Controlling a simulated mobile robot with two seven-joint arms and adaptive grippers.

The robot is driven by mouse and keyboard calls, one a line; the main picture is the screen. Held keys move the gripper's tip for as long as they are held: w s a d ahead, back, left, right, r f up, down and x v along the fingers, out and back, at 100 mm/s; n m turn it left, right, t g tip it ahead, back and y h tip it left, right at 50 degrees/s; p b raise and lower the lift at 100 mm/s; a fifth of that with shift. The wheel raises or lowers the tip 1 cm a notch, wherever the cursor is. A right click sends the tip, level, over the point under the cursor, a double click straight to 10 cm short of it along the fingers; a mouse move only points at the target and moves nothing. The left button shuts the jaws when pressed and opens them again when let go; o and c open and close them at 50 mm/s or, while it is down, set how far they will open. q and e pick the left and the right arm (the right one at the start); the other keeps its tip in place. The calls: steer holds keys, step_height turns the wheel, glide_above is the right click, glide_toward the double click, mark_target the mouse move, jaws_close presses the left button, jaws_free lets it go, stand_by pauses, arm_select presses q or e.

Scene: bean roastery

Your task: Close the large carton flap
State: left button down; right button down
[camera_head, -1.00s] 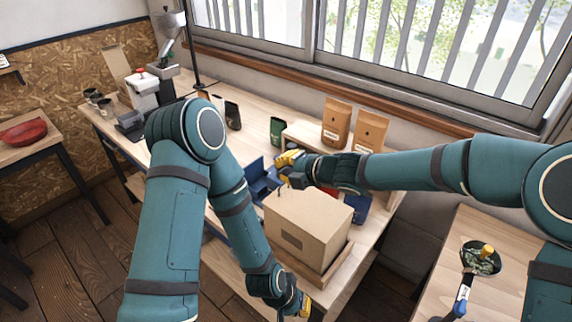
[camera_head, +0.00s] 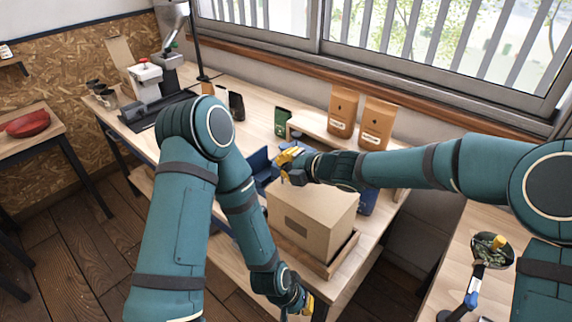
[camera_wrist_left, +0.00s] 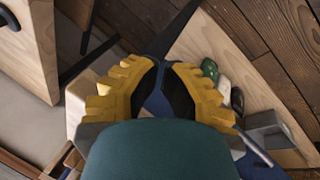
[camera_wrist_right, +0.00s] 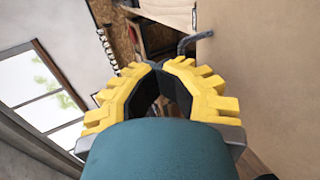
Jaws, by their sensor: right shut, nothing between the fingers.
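The brown cardboard carton (camera_head: 310,222) stands in the middle of the bench's near part, in a shallow wooden tray (camera_head: 330,266). Its top looks flat in the head view; I cannot clearly tell the flap from the top. My right gripper (camera_head: 285,163) is shut and empty, beyond the carton's far left top edge. In the right wrist view its fingertips (camera_wrist_right: 157,66) meet beside a broad tan surface (camera_wrist_right: 260,80), likely the carton. My left gripper (camera_head: 302,308) is low in front of the carton, partly cut off; its fingertips (camera_wrist_left: 164,63) look closed with nothing between them.
Two brown bags (camera_head: 342,112) stand on a raised wooden shelf behind the carton. Blue bins (camera_head: 258,168) are left of it, partly hidden by my arms. A dark green bag (camera_head: 283,122) and a grinder (camera_head: 145,82) stand farther back.

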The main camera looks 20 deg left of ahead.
steer(key=shift+s+d+f, duration=0.1)
steer(key=shift+s+f, duration=0.05)
steer(key=shift+f, duration=0.3)
steer(key=shift+r+p, duration=0.8)
steer(key=shift+p, duration=0.05)
steer(key=shift+d+r, duration=0.25)
steer(key=shift+d, duration=0.05)
steer(key=v, duration=1.1)
